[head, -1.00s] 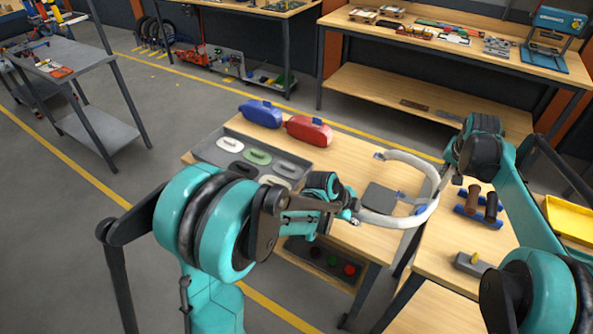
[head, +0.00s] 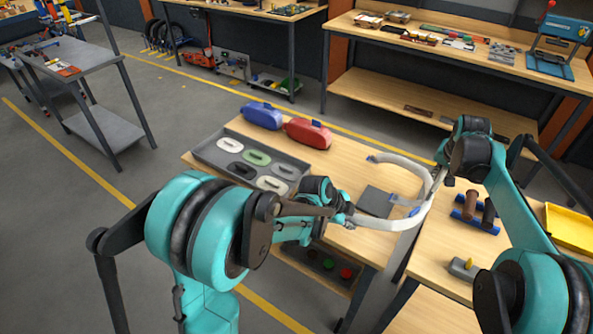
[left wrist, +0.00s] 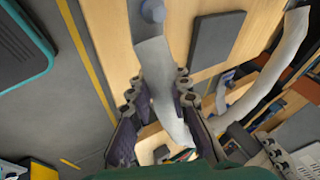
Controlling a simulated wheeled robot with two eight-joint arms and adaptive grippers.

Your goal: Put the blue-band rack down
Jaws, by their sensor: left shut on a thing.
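The rack is a pale grey curved U-shaped piece (head: 422,208) with blue fittings. It is over the right part of the wooden bench (head: 345,178), around a dark square pad (head: 375,202). My left gripper (head: 345,213) is shut on one arm of the rack, which also shows between the fingers (left wrist: 155,105) in the left wrist view. The rack's other arm (left wrist: 262,85) curves away at the right there. My right gripper (head: 440,176) is at the rack's right bend; its fingers are too small to tell. I cannot tell whether the rack touches the bench.
A grey tray (head: 205,158) with several oval pieces lies on the bench's left. Blue (head: 262,115) and red (head: 308,132) cases stand behind it. A right-hand bench holds a blue holder with brown grips (head: 474,214) and a yellow tray (head: 572,228).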

